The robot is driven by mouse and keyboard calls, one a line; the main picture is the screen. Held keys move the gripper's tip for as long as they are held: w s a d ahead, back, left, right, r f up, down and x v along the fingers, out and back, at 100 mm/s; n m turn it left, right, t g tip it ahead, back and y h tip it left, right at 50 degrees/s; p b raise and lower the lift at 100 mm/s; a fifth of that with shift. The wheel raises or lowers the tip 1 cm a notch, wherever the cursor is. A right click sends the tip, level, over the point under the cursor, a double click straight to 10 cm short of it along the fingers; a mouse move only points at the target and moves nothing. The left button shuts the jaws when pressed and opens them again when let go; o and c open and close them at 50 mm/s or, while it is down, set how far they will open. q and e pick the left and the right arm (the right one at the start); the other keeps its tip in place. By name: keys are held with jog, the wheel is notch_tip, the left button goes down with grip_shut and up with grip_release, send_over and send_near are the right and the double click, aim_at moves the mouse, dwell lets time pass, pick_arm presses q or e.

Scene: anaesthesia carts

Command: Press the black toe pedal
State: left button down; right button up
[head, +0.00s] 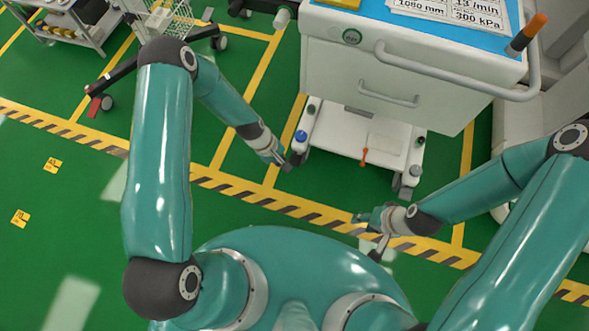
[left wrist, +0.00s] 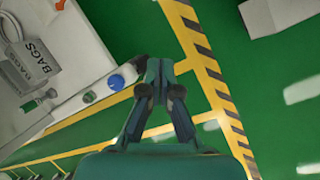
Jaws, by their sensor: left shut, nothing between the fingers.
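I cannot make out a black toe pedal for certain. The white cart base (head: 345,135) has a blue cap (head: 300,137) at its left front corner, and dark parts low at both front corners. An orange-red lever (head: 364,155) stands at its front edge. My left gripper (head: 287,164) is beside the left front corner, close to the floor; contact cannot be told. In the left wrist view its fingers (left wrist: 160,66) are together and empty, with the blue cap (left wrist: 116,82) just left of them. My right gripper (head: 365,234) is spread open and empty, in front of the cart.
The cart's drawers (head: 390,85) and push handle (head: 470,88) overhang the base. A wheeled stand with a wire basket (head: 165,18) is at the upper left, with a red-tipped foot (head: 95,107). Green floor with yellow and striped lines is clear in front.

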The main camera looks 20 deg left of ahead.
aim_at(294, 162)
pick_arm(q)
jog(key=w+a+f+n+b, duration=0.2)
jog(key=w+f+n+b, duration=0.2)
jog(key=f, duration=0.6)
jog(key=w+a+f+n+h+b, duration=0.1)
jog(key=w+a+f+n+b, duration=0.1)
jog(key=w+f+n+b, duration=0.3)
jog(key=w+f+b, duration=0.3)
jog(key=f+b, duration=0.1)
jog(key=shift+w+a+f+n, duration=0.3)
jog(key=shift+f, duration=0.05)
pick_arm(e)
notch_tip(294, 162, down, 16)
jog(key=shift+f, duration=0.2)
pick_arm(q)
jog(key=shift+f, duration=0.1)
pick_arm(e)
jog(key=shift+f, duration=0.1)
pick_arm(q)
jog(key=shift+b+x, duration=2.1)
jog(key=shift+x, duration=1.3)
pick_arm(e)
jog(key=shift+f, duration=1.85)
pick_arm(q)
jog(key=shift+w, duration=0.1)
pick_arm(e)
jog(key=shift+f, duration=0.15)
